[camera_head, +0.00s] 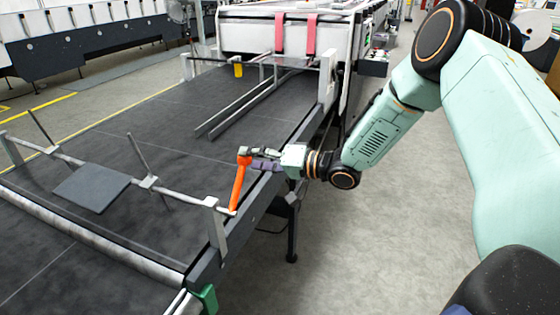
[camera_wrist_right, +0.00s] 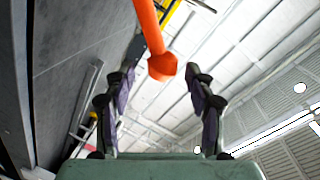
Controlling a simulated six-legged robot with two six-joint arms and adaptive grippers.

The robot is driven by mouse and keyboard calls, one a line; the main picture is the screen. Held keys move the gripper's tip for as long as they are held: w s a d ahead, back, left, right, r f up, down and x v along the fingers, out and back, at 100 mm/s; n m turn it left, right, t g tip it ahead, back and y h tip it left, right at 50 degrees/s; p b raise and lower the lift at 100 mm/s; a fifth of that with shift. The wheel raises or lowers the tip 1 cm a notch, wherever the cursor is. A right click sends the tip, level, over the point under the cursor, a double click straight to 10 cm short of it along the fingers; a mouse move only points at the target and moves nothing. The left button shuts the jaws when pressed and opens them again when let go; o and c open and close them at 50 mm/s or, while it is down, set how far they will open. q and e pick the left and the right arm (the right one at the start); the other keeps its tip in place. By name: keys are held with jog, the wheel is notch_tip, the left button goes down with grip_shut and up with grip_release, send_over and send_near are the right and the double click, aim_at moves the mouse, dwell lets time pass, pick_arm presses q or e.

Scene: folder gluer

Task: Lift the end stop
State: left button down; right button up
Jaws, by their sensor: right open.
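The end stop looks to be the metal cross bar (camera_head: 148,183) over the dark belt, with a flat dark plate (camera_head: 91,188) hanging from it. An orange lever (camera_head: 238,187) stands nearly upright at the bar's right end, with a knob on top. My right gripper (camera_head: 254,159) is beside the knob, reaching in from the right. In the right wrist view the orange lever (camera_wrist_right: 150,28) comes down from the top, and its knob lies between the spread fingers, apart from both. That gripper is open and empty. My left gripper is not in view.
The wide dark belt (camera_head: 165,120) runs back to a white machine (camera_head: 255,33) with two red straps. Two long rails (camera_head: 247,103) lie above the belt. A metal roller (camera_head: 90,237) crosses the near end. Grey floor (camera_head: 400,230) is clear on the right.

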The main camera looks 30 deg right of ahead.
jog(key=v, duration=0.9)
jog(key=shift+d, duration=0.1)
dwell(0.5)
